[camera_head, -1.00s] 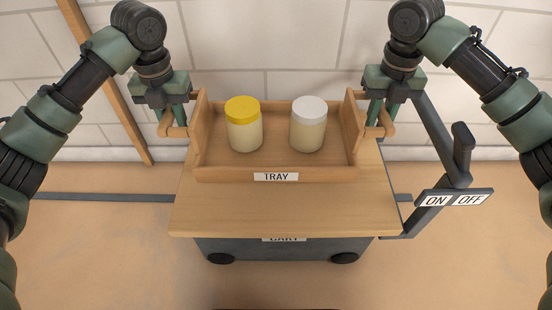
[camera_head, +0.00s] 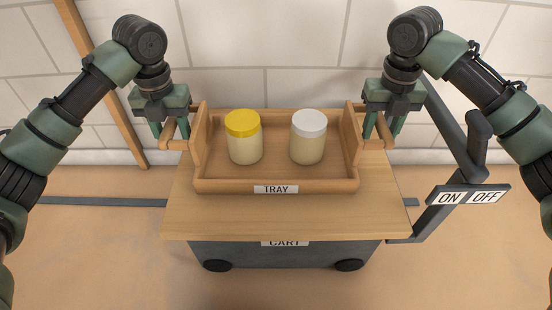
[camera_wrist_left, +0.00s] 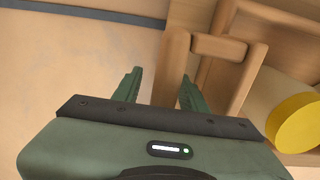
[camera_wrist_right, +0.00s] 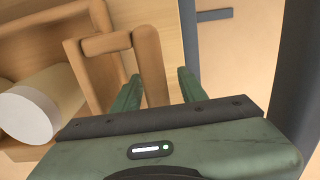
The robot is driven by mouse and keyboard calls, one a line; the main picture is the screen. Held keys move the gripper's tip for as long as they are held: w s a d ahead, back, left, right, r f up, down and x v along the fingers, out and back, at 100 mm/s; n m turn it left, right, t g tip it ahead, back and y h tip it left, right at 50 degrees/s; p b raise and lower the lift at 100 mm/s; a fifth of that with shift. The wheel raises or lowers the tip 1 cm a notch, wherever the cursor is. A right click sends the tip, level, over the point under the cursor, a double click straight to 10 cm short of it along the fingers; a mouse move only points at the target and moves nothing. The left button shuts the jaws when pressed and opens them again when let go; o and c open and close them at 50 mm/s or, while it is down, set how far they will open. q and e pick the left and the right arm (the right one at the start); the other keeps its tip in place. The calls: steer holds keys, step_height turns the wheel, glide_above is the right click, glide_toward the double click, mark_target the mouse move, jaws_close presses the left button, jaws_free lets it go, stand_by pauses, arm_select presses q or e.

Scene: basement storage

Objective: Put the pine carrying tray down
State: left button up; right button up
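The pine tray (camera_head: 215,186), labelled TRAY, sits level on the wooden top of the cart (camera_head: 290,222), and I see no gap under its front. It holds a yellow-lidded jar (camera_head: 245,145) and a white-lidded jar (camera_head: 308,145), both upright. My left gripper (camera_head: 170,130) is open around the tray's left handle; in the left wrist view the handle bar (camera_wrist_left: 172,65) lies between the parted fingers. My right gripper (camera_head: 383,130) is open around the right handle; in the right wrist view that bar (camera_wrist_right: 150,62) lies between the fingers, nearer the left one.
A grey lever (camera_head: 470,150) with an ON/OFF plate (camera_head: 468,196) stands just right of the cart, near my right arm. A wooden post (camera_head: 100,80) leans at the back left by the tiled wall. Bare cart top lies in front of the tray.

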arm_select(q)
steer(key=shift+d+r, duration=0.1)
steer(key=shift+r, duration=0.05)
arm_select(e)
steer(key=shift+a+r, duration=0.1)
arm_select(q)
steer(key=shift+r, duration=0.35)
step_height(320, 180, up, 10)
steer(key=shift+r, duration=0.5)
arm_select(e)
steer(key=shift+r, duration=0.1)
step_height(320, 180, up, 12)
steer(key=shift+f, duration=0.1)
steer(key=shift+s+a+f, duration=0.1)
